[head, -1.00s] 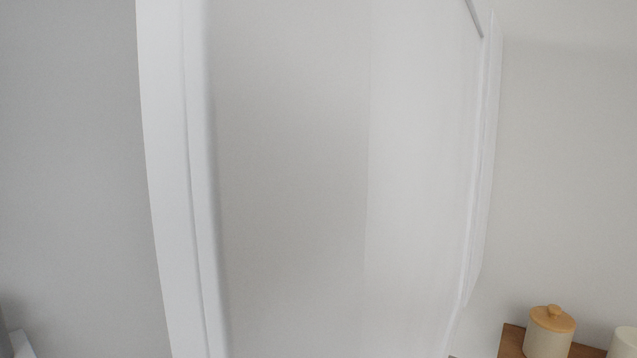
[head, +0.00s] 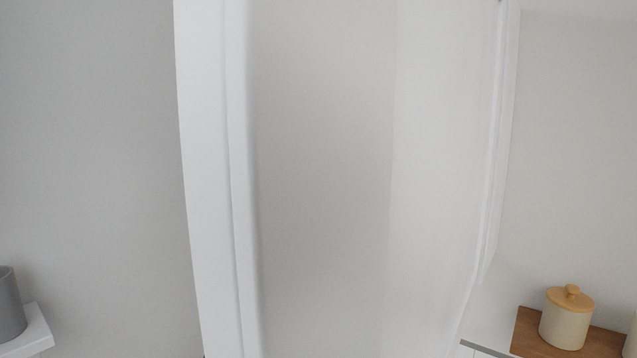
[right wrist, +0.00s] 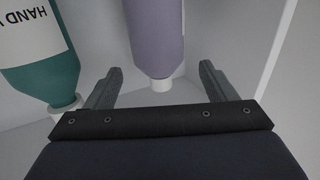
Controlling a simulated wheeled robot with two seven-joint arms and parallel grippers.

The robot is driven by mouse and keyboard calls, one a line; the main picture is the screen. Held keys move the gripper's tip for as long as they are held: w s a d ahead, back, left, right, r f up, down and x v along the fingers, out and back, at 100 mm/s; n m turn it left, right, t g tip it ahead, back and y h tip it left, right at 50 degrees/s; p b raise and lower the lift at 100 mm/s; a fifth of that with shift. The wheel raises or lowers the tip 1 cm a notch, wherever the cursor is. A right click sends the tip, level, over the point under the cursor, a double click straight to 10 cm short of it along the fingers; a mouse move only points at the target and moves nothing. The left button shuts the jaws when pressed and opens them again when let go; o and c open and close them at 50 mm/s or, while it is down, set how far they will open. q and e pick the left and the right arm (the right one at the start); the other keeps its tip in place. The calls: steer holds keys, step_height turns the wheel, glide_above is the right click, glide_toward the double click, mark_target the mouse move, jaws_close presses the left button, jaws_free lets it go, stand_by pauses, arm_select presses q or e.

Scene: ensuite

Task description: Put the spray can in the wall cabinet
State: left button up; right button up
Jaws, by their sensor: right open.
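In the right wrist view my right gripper (right wrist: 160,68) is open. A lavender cylinder (right wrist: 156,35) with a white end shows between and beyond its two fingers; it may be the spray can, but no label is visible. I cannot tell its exact distance from the fingers, and they are not closed on it. A large white-framed pale panel (head: 325,180) fills the middle of the head view; it may be part of the wall cabinet, but I cannot tell. My left gripper is not in view.
A teal hand-wash bottle (right wrist: 40,75) stands close by the left finger, inside white walls. In the head view a cream jar (head: 566,322) with a wooden lid sits on a brown board at lower right. A grey cup (head: 9,305) stands on a white shelf (head: 36,332) at lower left.

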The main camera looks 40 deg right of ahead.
steer(key=shift+b+v, duration=0.8)
steer(key=shift+v, duration=1.8)
